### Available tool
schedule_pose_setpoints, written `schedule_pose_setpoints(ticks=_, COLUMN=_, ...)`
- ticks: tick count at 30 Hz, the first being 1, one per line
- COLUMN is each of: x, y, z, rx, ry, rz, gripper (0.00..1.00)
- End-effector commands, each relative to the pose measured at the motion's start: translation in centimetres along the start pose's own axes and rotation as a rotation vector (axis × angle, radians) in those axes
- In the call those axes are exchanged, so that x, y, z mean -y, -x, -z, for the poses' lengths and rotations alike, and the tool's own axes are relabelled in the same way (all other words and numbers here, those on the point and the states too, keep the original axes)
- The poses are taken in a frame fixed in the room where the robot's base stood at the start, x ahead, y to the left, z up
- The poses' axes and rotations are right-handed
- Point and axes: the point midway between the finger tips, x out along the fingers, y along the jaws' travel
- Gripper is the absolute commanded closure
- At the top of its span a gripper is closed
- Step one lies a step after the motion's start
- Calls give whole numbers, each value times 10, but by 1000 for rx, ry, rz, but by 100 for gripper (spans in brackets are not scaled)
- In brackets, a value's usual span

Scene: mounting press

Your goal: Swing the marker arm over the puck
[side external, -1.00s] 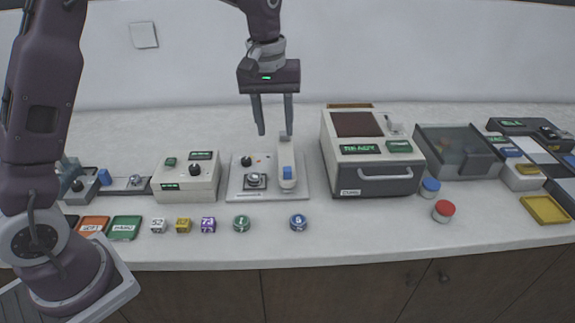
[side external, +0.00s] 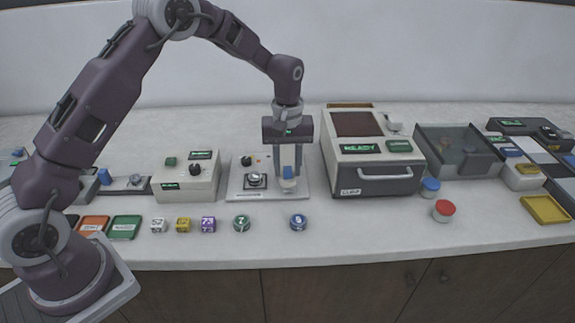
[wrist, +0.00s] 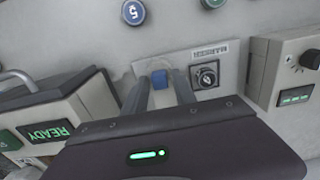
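The marker arm (side external: 288,186) is a pale bar with a blue block on it, at the right of a light base plate (side external: 240,191). The blue block (wrist: 158,79) also shows in the wrist view. A round dark-and-silver piece, perhaps the puck (side external: 255,180), sits on the plate left of the bar; it also shows in the wrist view (wrist: 206,75). My gripper (side external: 288,172) points down over the marker arm. Its fingers look open, one on each side of the blue block. I cannot tell whether they touch it. My gripper hides the far part of the bar.
A box with a knob (side external: 186,178) stands left of the plate. A press-like machine reading READY (side external: 375,152) stands close on the right. Several small cubes and two numbered discs, one green (side external: 242,223) and one blue (side external: 298,222), lie in front.

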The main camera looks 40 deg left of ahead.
Motion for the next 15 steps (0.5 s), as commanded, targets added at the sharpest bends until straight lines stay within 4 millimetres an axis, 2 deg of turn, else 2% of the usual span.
schedule_pose_setpoints(ticks=1, x=0, y=0, z=0, rx=0, ry=0, rz=0, gripper=80)
schedule_pose_setpoints(ticks=4, x=0, y=0, z=0, rx=0, ry=0, rz=0, gripper=99)
schedule_pose_setpoints(ticks=15, x=0, y=1, z=0, rx=0, ry=0, rz=0, gripper=100)
